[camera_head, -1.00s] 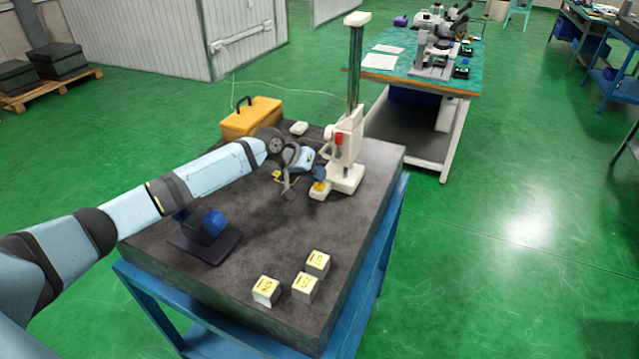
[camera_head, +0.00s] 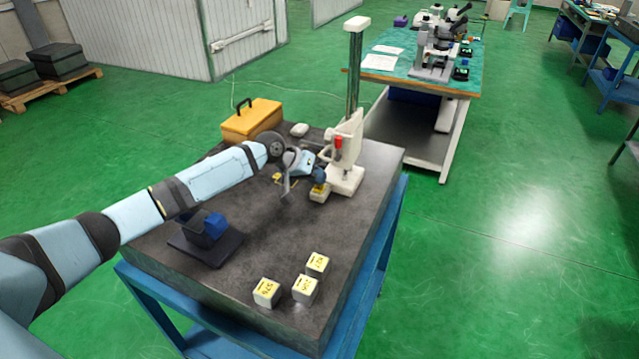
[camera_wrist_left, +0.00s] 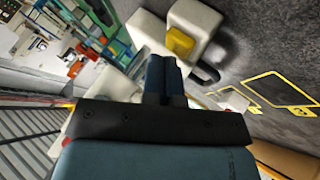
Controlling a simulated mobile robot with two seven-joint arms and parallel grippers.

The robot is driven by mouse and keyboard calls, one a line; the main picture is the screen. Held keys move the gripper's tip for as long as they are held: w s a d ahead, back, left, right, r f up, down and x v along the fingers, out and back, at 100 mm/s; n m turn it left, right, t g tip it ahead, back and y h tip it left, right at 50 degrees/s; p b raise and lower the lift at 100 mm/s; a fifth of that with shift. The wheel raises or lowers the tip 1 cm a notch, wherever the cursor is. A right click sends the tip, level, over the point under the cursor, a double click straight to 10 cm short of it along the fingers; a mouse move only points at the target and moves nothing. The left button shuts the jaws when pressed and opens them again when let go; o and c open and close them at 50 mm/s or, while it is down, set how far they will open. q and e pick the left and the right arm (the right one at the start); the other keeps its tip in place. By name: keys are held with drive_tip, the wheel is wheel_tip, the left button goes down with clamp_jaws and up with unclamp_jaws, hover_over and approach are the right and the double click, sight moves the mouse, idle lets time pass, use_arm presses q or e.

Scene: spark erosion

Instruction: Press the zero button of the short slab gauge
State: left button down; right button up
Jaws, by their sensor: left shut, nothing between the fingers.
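The gauge (camera_head: 347,150) is a white unit with a tall column, a red part on its front and a white base on the dark slab. A yellow button (camera_head: 320,188) sits on the low foot at the base's front left. In the left wrist view the yellow button (camera_wrist_left: 180,42) shows on its white foot, just beyond the fingertips. My left gripper (camera_head: 319,175) is shut and empty, close above the button in the head view. Its dark blue fingers (camera_wrist_left: 163,62) lie together in the wrist view. I cannot tell whether they touch the button. My right gripper is out of view.
The dark slab (camera_head: 260,235) also bears a yellow case (camera_head: 252,120), a small white object (camera_head: 299,129), a dark holder with a blue block (camera_head: 214,224) and three labelled white cubes (camera_head: 305,288). The slab's middle is clear. A bench with microscopes stands behind.

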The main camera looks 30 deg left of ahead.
use_arm(q)
drive_tip(key=shift+r, duration=0.15)
wheel_tip(320, 180, up, 5)
drive_tip(key=p, duration=0.4)
drive_tip(key=shift+p, duration=0.4)
drive_tip(key=shift+r+p, duration=0.45)
drive_tip(key=shift+p, duration=0.05)
